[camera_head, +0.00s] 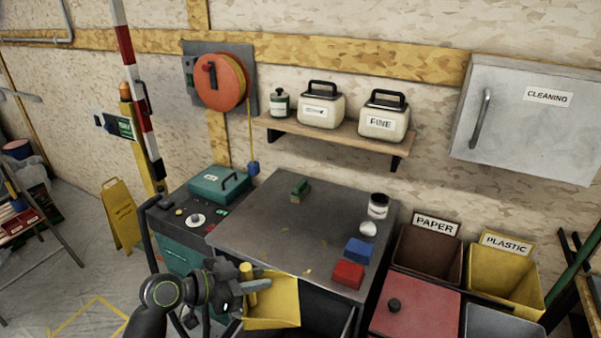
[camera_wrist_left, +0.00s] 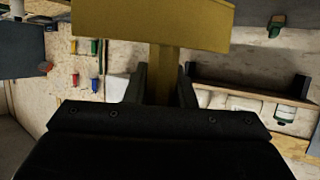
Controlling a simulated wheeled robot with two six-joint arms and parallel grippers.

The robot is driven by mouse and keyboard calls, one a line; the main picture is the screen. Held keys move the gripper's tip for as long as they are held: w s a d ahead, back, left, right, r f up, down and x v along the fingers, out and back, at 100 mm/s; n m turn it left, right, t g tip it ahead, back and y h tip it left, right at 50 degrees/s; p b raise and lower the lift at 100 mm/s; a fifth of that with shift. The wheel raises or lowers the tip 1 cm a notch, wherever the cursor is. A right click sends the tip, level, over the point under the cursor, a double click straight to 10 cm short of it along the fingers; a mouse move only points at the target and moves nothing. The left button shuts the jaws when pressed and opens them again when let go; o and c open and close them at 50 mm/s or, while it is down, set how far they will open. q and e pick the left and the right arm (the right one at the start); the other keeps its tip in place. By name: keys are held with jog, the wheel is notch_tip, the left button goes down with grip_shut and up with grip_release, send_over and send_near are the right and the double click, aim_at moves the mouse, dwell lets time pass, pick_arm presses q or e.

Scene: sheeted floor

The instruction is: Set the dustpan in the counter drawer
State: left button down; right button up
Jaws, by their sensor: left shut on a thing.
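The yellow dustpan (camera_head: 275,308) is in front of the counter (camera_head: 290,232) in the head view. My left gripper (camera_head: 246,284) is shut on its handle. The left wrist view shows the yellow pan (camera_wrist_left: 150,24) beyond the gripper (camera_wrist_left: 161,88), with the handle between the two fingers. A dark open space, apparently the open counter drawer (camera_head: 326,322), lies just right of the pan, below the counter's front edge. The pan overlaps its left part in the picture; I cannot tell whether it is over or inside it. My right gripper is not in view.
A red block (camera_head: 348,275), blue block (camera_head: 358,250), white round thing (camera_head: 368,229) and jar (camera_head: 378,207) stand on the counter's right side. A green brush (camera_head: 300,190) is at its back. Bins, including a brown one (camera_head: 428,258), stand right; a teal machine (camera_head: 178,245) left.

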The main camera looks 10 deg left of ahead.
pick_arm(q)
jog(key=shift+s+a+f, duration=0.15)
jog(key=shift+s+a, duration=0.05)
jog(key=shift+a, duration=0.05)
jog(key=s+a+b, duration=0.4)
jog(key=s+b, duration=0.2)
jog(key=s, duration=0.4)
jog(key=shift+s+a+r+g, duration=0.15)
jog(key=shift+s+r+g, duration=0.15)
jog(key=shift+r, duration=0.1)
jog(key=shift+w, duration=0.15)
